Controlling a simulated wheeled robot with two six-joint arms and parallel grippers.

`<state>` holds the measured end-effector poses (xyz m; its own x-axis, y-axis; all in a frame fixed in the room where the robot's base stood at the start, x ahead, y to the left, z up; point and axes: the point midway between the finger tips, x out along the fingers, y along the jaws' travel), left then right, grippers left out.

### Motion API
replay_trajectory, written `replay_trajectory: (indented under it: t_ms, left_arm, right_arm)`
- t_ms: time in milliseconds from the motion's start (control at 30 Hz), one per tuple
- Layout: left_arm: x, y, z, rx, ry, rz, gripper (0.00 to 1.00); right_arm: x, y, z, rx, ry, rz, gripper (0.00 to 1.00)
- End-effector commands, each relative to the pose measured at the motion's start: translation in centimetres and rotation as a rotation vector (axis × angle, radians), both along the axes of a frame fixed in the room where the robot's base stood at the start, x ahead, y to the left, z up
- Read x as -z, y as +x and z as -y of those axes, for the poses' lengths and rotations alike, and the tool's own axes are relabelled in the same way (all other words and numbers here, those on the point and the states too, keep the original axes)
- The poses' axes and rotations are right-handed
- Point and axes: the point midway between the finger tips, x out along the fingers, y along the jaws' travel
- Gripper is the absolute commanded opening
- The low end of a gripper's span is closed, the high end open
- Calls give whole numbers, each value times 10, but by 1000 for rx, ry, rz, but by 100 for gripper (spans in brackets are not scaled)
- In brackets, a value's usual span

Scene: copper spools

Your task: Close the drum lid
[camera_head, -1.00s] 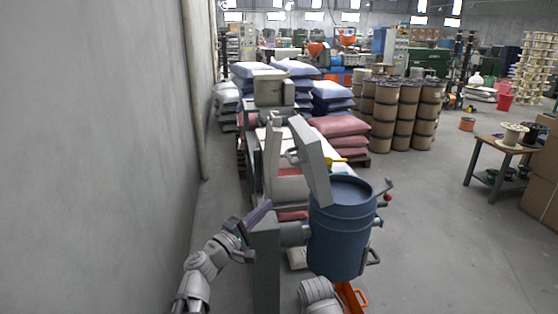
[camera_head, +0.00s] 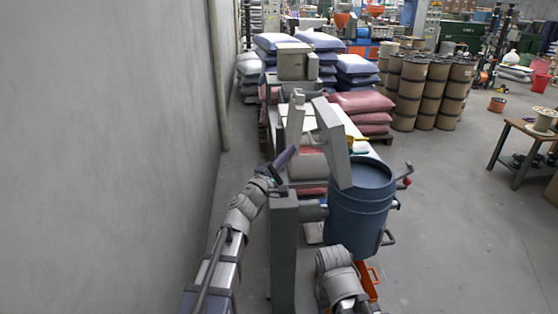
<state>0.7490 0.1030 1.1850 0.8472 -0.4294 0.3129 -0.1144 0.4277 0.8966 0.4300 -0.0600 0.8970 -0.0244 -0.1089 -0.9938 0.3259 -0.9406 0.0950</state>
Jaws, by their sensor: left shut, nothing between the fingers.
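The blue drum (camera_head: 358,222) stands upright at the centre right, mounted beside a grey post. Its lid, which looks like the thick grey slab (camera_head: 335,145), stands tilted up at the drum's left rim, so the drum top is uncovered. My left gripper (camera_head: 287,157) has dark purple fingers and is shut and empty. In the picture it is left of the lid, above the post; I cannot tell its exact distance from the lid. My right arm (camera_head: 338,272) shows at the bottom, below the drum, but its gripper is not seen.
The grey post (camera_head: 284,245) stands between my left arm and the drum. A handle with a red knob (camera_head: 407,181) sticks out right of the drum. A wall (camera_head: 110,150) bounds the left. Stacked sacks (camera_head: 360,102) and brown spools (camera_head: 411,92) stand behind.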

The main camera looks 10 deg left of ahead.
Motion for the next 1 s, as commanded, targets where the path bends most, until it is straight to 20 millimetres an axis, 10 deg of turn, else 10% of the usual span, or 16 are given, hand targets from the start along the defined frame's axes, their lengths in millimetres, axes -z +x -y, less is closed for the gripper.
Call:
replay_trajectory:
  t_ms: [1000]
  left_arm:
    - [-28, 11, 41, 1, 44, -12, 0]
  right_arm:
    - [-35, 0, 0, 0, 0, 0, 50]
